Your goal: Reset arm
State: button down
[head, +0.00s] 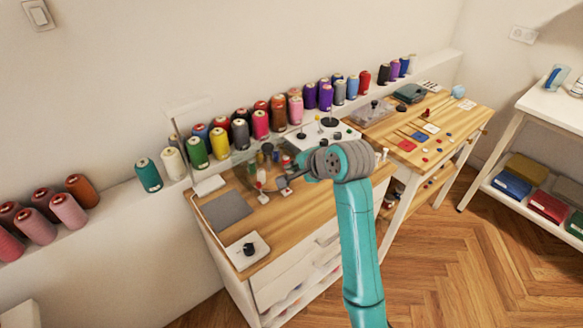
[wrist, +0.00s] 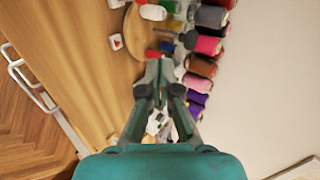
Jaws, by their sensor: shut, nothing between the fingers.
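My teal arm rises from the bottom of the head view and bends left over the wooden workbench (head: 285,215). My gripper (head: 284,184) is at the arm's end, above the bench top and partly hidden by my own wrist. In the wrist view my gripper (wrist: 159,66) points away from the camera, with its grey-green fingers together. No object shows between the fingers. I cannot tell the exact height of the fingertips over the bench.
Thread spools stand on the ledge behind the bench, including a green spool (head: 196,153). A second table (head: 440,149) and a white shelf (head: 550,110) are to the right. The wooden floor (head: 460,270) is clear.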

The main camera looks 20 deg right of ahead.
jog(key=shift+f, duration=0.15)
jog(key=s+a+f+n+t+h, duration=0.25)
jog(key=s+f+n, duration=0.25)
jog(key=s+f, duration=1.7)
jog(key=s+r+n+t, duration=0.1)
jog(key=s+r+n, duration=0.2)
jog(key=s, duration=0.6)
jog(key=s+r+n, duration=0.3)
jog(key=s+r, duration=0.1)
jog(key=s, duration=0.6)
jog(key=s+r+n+t, duration=0.1)
jog(key=s+r+n, duration=0.2)
jog(key=s, duration=0.7)
jog(key=shift+s+r+t, duration=0.25)
jog(key=shift+r+t, duration=0.1)
jog(key=shift+r, duration=0.2)
